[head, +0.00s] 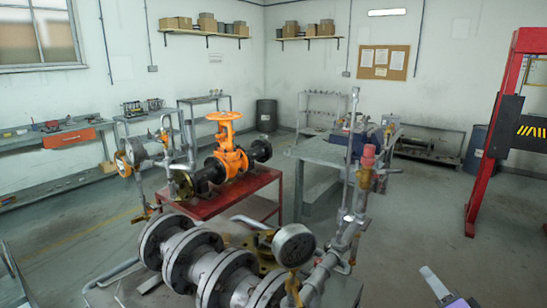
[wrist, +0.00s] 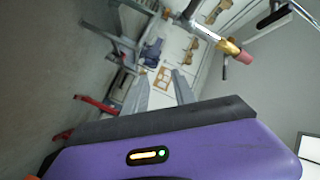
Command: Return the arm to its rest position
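My gripper (wrist: 160,76) shows in the wrist view beyond its purple body. Its two grey fingers are apart with nothing between them.
Large flanged grey pipes (head: 195,255) with a pressure gauge (head: 294,245) and an upright pipe stand close in front. A grey workbench (head: 320,152) is behind. A red frame (head: 492,130) stands at the right. The floor (head: 425,225) at the right is clear.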

